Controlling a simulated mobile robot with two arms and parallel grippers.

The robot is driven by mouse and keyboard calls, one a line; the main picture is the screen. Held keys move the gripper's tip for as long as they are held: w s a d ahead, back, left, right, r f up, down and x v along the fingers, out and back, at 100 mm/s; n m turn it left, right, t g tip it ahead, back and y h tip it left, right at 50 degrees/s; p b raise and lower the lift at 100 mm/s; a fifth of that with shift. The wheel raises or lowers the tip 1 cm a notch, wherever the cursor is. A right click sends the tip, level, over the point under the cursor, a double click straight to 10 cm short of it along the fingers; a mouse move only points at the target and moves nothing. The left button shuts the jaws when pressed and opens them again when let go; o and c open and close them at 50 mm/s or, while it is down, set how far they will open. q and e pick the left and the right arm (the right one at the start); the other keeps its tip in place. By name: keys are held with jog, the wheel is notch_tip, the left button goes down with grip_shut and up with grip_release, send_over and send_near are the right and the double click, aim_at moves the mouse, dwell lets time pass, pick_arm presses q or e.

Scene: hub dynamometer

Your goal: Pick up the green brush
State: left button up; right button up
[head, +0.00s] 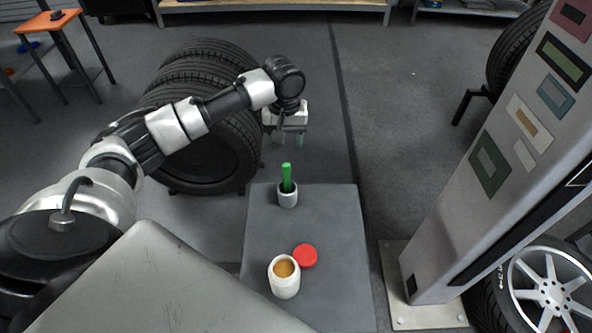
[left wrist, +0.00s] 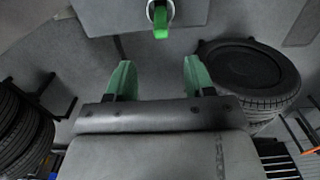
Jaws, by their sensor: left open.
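The green brush (head: 287,178) stands upright in a small white cup (head: 288,198) near the back of the grey table (head: 337,235). In the left wrist view the brush (left wrist: 160,22) shows at the top, ahead of the fingers. My left gripper (head: 289,141) is open and empty. It hangs behind the brush and above it in the head view, apart from it. Its two green fingers (left wrist: 154,82) are spread wide in the left wrist view, with nothing between them. My right gripper is in neither view.
A white jar (head: 284,280) with orange-brown contents stands at the table's front, beside a red lid (head: 305,255). Stacked tyres (head: 205,150) stand left of the table. A grey panelled column (head: 475,170) rises at the right. The table's right side is clear.

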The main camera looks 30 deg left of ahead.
aim_at(286, 164)
pick_arm(q)
jog(key=f, duration=0.4)
jog(key=shift+s+f, duration=0.3)
jog(key=shift+s, duration=0.05)
jog(key=shift+f, duration=0.3)
jog(key=f, duration=0.2)
jog(key=f+b, duration=0.1)
jog(key=f, duration=0.1)
jog(key=shift+w+f, duration=0.2)
jog(key=shift+f, duration=0.3)
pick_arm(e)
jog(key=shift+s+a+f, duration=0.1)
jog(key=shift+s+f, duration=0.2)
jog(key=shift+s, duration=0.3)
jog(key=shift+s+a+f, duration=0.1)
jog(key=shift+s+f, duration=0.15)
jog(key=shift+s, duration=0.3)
pick_arm(q)
jog(key=shift+c, duration=0.4)
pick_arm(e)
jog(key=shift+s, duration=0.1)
pick_arm(q)
grip_shut()
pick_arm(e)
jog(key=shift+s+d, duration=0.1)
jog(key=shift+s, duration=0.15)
